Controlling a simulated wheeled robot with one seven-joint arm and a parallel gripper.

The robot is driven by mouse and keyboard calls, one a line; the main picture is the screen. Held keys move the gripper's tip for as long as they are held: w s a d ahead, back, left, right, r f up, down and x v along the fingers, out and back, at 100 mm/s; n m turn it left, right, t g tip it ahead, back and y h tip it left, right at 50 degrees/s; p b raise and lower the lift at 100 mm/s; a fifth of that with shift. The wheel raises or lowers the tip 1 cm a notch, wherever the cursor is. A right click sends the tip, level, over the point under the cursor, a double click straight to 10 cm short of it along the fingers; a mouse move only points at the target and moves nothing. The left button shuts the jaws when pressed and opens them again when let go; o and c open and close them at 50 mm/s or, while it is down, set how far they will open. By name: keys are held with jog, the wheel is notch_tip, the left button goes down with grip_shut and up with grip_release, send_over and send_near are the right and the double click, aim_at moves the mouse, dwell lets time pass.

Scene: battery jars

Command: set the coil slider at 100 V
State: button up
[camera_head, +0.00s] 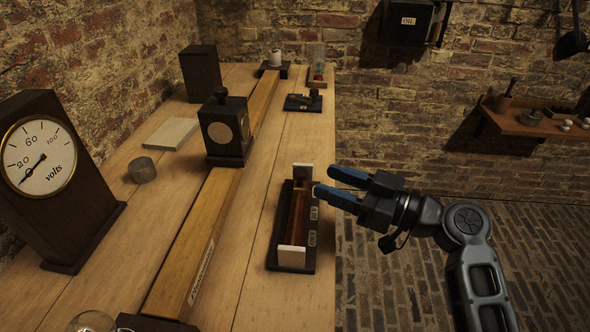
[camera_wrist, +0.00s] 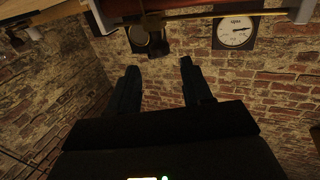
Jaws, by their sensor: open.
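The coil (camera_head: 297,222) is a reddish-brown winding between two white end plates on a dark base at the bench's right edge. Small pale labels (camera_head: 312,239) line its right side; their text is too small to read. I cannot clearly make out the slider. The coil also shows, cut off, along the top of the wrist view (camera_wrist: 215,7). The voltmeter (camera_head: 40,156) stands at left, its needle pointing low left, below the 20 mark. My gripper (camera_head: 322,180) is open and empty, its blue fingers beside the coil's far right end. Both fingers show apart in the wrist view (camera_wrist: 159,66).
A long wooden beam (camera_head: 205,235) carries a black box with a round disc (camera_head: 226,130). A metal cylinder (camera_head: 142,170) and a pale slab (camera_head: 171,134) lie to the left. A small key device (camera_head: 303,102) stands beyond the coil. Open floor (camera_head: 400,285) lies right of the bench.

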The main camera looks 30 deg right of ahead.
aim_at(300, 170)
jog(key=p+x, duration=0.1)
jog(key=x, duration=0.6)
jog(key=shift+w+a, duration=0.1)
jog(key=shift+c, duration=0.5)
grip_shut()
jog(key=shift+r, duration=0.1)
